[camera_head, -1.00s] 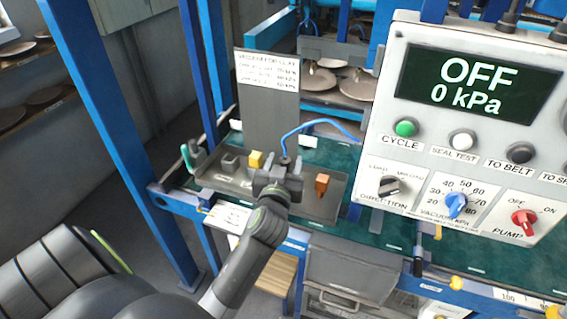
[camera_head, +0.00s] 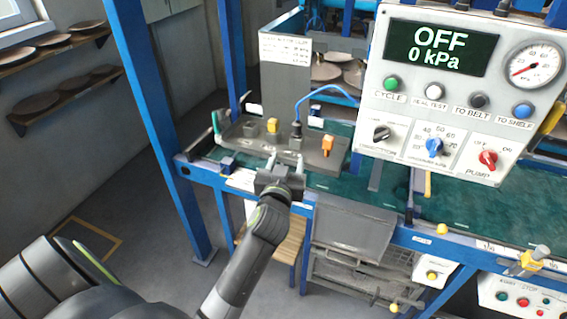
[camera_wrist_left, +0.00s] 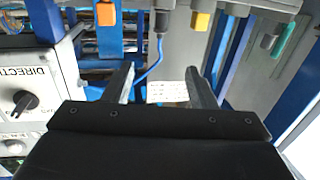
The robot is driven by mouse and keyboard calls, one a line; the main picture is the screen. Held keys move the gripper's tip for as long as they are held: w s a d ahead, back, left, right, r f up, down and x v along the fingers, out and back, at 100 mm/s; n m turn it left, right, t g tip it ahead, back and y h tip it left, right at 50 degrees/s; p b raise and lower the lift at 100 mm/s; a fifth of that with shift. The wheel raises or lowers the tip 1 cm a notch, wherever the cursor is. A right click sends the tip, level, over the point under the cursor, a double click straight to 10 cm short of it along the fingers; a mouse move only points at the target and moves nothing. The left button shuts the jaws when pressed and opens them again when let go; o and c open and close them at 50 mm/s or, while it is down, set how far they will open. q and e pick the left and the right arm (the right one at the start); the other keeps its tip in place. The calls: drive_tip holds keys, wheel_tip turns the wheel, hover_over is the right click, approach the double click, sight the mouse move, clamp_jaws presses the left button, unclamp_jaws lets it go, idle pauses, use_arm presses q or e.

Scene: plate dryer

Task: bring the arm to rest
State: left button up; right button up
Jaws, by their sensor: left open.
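A black fitting with a blue hose (camera_head: 296,131) stands upright in the tray beyond the fingers. My right gripper is not in view.
The control panel (camera_head: 400,112) at right reads OFF and 0 kPa. A blue post (camera_head: 160,150) stands left of the bench. The green bench top (camera_head: 480,200) right of the tray is largely clear. Shelves with plates (camera_head: 40,98) line the left wall. Open floor lies at left.

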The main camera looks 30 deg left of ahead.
use_arm(q)
drive_tip(key=s+f+m+g+h+b, duration=0.15)
drive_tip(key=s+f+g, duration=0.3)
drive_tip(key=f, duration=1.45)
drive_tip(key=s+f+m+g+h, duration=0.25)
drive_tip(key=s+f, duration=0.25)
drive_tip(key=f, duration=1.3)
drive_tip(key=s+f+g, duration=0.4)
drive_tip(key=s+f, duration=0.9)
drive_tip(key=s, duration=0.2)
drive_tip(key=s+f+g, duration=0.2)
drive_tip(key=s+f, duration=0.2)
drive_tip(key=s, duration=0.7)
drive_tip(key=s+f+g+h, duration=0.1)
drive_tip(key=s+f, duration=0.4)
drive_tip(key=s, duration=0.6)
drive_tip(key=shift+s+a+f+n+g+b, duration=0.15)
drive_tip(key=shift+s+a+n+g+b, duration=0.2)
drive_tip(key=shift+g, duration=0.45)
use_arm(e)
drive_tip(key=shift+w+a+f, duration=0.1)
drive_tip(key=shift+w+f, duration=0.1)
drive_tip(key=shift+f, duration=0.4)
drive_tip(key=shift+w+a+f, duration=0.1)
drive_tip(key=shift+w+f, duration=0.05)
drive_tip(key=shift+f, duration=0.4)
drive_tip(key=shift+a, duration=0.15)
